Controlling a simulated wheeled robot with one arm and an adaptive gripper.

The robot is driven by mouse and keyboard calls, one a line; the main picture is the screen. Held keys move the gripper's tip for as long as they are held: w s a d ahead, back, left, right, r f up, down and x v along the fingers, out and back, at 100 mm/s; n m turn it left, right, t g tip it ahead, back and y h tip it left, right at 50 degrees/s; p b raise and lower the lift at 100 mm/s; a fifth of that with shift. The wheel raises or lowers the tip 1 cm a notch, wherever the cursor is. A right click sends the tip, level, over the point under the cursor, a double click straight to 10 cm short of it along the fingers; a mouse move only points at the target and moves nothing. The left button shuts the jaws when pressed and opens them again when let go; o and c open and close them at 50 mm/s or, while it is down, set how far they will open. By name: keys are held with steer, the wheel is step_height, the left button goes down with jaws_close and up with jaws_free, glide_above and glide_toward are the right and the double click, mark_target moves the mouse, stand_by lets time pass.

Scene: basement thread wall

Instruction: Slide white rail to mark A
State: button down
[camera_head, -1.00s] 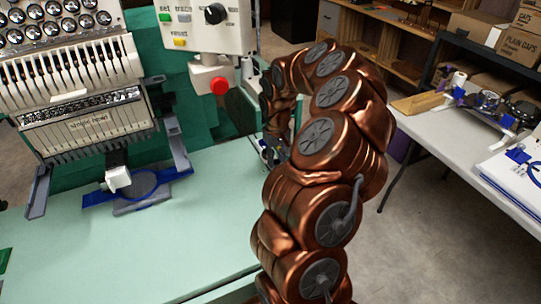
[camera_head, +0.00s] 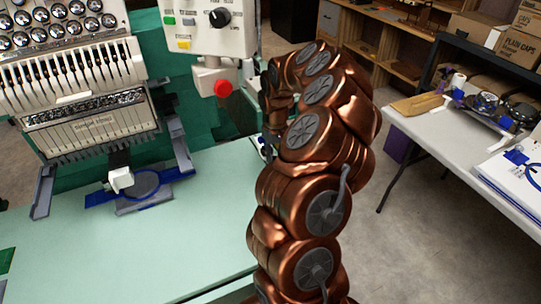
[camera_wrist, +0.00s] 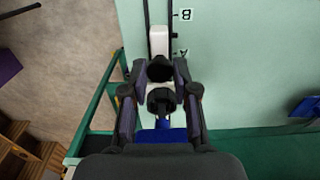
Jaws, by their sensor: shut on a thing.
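The white rail (camera_wrist: 158,42) shows in the wrist view on the pale green table, running up the picture from under my gripper. Its upper end lies between the marks' levels, above mark A (camera_wrist: 183,52) and below mark B (camera_wrist: 185,15); both marks are to its right. My gripper (camera_wrist: 160,86) is shut on the white rail, its fingers hiding the lower part. A blue part (camera_wrist: 168,137) shows below the fingers.
The embroidery machine (camera_head: 95,75) stands at the left, with its control box (camera_head: 212,22) and red button (camera_head: 223,88) near my arm. A side table (camera_head: 450,150) with hoops and tools is at the right. The table's left front is clear.

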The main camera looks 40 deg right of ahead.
steer(key=shift+w+d, duration=0.15)
steer(key=shift+w, duration=0.05)
steer(key=shift+w+d, duration=0.1)
steer(key=shift+w, duration=0.2)
steer(key=shift+w+d+p, duration=0.25)
steer(key=shift+w+p, duration=0.45)
steer(key=shift+w, duration=0.15)
steer(key=c, duration=1.2)
jaws_free()
steer(key=shift+o, duration=1.2)
steer(key=shift+s+d, duration=0.15)
steer(key=shift+d, duration=0.05)
